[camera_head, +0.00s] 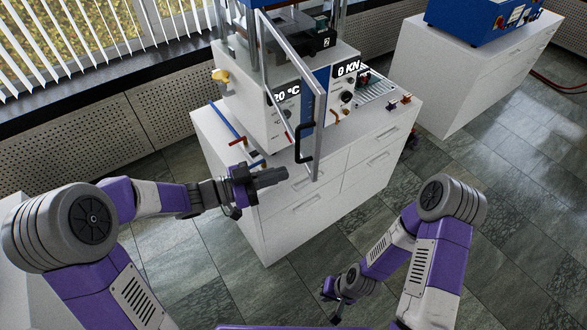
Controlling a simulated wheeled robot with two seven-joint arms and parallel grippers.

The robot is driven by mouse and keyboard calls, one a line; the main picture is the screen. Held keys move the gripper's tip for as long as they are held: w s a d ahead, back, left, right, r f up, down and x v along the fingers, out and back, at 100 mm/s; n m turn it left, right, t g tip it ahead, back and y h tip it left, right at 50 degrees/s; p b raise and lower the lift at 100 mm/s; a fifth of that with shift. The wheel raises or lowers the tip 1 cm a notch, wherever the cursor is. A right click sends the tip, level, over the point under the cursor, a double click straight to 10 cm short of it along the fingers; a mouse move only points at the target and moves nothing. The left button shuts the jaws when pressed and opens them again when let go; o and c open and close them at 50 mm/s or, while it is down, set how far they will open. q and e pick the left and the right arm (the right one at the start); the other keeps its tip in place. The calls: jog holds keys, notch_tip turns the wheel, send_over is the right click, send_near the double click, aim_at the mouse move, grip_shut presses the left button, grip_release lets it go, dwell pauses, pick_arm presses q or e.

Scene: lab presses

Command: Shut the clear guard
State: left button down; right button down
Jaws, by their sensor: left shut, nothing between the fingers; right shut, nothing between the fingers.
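The clear guard (292,75) is a transparent panel in a light metal frame on the front of the press (265,75). It stands swung open, its free edge out toward me. A black handle (301,146) is on that edge. My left gripper (284,173) is shut and empty, just left of and below the handle, in front of the white cabinet. I see a gap between its fingertips and the handle in the picture. My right gripper (338,312) is shut and empty, low over the floor, well away from the press.
The press stands on a white cabinet (320,205) with drawers. A blue-handled bar (229,122) and small tools lie on its top. A second white cabinet (465,75) with a blue device (485,15) stands at the back right. The tiled floor between is clear.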

aim_at(306, 167)
pick_arm(q)
jog(key=shift+x, duration=2.25)
jog(key=shift+d, duration=0.1)
